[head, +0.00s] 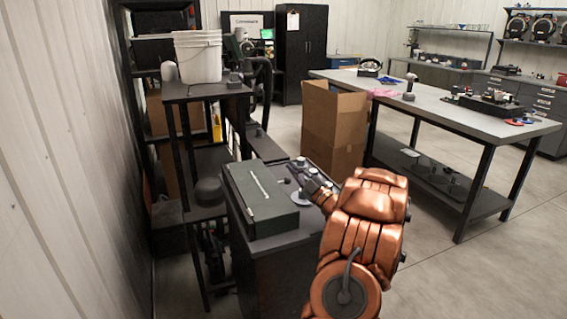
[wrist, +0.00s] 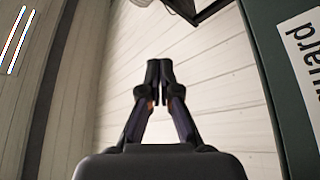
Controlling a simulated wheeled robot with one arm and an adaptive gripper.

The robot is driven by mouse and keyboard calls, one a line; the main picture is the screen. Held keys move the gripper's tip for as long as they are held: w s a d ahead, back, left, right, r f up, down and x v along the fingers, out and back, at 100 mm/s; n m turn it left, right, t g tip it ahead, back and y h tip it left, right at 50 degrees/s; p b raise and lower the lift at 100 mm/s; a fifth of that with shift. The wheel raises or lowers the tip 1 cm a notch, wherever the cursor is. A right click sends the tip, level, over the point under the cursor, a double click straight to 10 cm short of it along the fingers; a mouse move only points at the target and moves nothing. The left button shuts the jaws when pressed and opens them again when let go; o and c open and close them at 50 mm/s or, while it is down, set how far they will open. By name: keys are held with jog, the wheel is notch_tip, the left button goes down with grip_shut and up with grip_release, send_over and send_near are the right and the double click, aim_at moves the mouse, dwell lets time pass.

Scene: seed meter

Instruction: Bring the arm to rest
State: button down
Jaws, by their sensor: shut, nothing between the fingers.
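My copper-coloured arm rises from the bottom of the head view and reaches left over a dark cabinet. My gripper (head: 303,172) is at its end, just right of a dark green box on the cabinet top. In the wrist view my gripper (wrist: 159,72) has its two dark fingers together at the tips, with nothing between them. Behind the fingers is a pale panelled surface. Parts of the gripper are small and dark in the head view, so its exact gap to the cabinet top is hard to tell.
The dark green box (head: 262,208) lies close left of my gripper; a green edge with a white label (wrist: 303,45) shows in the wrist view. A shelf with a white bucket (head: 198,58), a cardboard box (head: 333,130) and a long workbench (head: 440,102) stand beyond. Floor at right is clear.

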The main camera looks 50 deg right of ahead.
jog(key=shift+v, duration=1.05)
